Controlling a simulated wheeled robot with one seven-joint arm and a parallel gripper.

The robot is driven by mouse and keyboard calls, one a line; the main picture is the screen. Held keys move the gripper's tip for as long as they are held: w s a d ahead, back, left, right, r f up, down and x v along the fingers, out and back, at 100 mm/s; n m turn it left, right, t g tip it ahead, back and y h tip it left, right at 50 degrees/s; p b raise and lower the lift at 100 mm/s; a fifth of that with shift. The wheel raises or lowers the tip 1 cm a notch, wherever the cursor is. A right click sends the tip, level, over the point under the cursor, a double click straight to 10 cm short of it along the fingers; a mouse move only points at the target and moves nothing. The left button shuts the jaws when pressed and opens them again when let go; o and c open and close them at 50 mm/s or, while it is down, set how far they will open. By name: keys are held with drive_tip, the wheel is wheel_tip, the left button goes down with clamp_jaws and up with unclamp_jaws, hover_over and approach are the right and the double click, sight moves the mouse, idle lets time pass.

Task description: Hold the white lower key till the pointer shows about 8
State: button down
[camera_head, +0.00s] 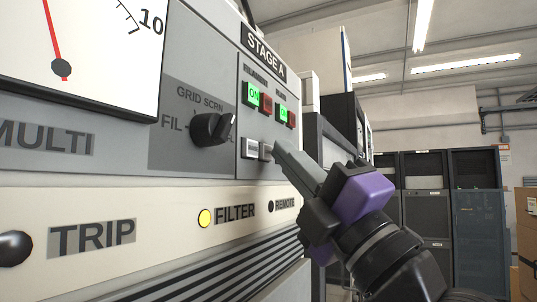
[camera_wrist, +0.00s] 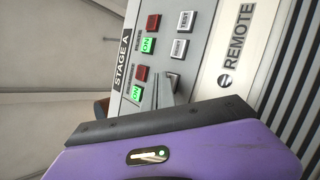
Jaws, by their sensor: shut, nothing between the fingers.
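The meter (camera_head: 100,40) fills the top left of the head view. Its red pointer (camera_head: 53,35) leans slightly left of upright; its tip is out of frame, and only the mark 10 at the right end can be read. Two small pale keys, one (camera_head: 250,147) on the left and one (camera_head: 265,151) on the right, sit low on the STAGE A panel; their lettering is too small to read. My gripper (camera_head: 277,147) is shut and empty, its tips at the right key; I cannot tell whether they press it.
Green ON buttons (camera_head: 251,94) and red buttons (camera_head: 267,104) sit above the keys. Two more white keys, TEST (camera_wrist: 186,20) and another (camera_wrist: 178,48), lie beside my fingertips. A black knob (camera_head: 211,128) is left of the keys. Dark cabinets (camera_head: 425,205) stand behind on the right.

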drive_tip(key=shift+s+d, duration=0.2)
drive_tip(key=shift+d, duration=0.25)
drive_tip(key=d, duration=0.1)
drive_tip(key=s+d+b, duration=0.1)
drive_tip(key=d, duration=0.1)
drive_tip(key=s+d+b, duration=0.1)
drive_tip(key=shift+d, duration=0.35)
idle(0.6)
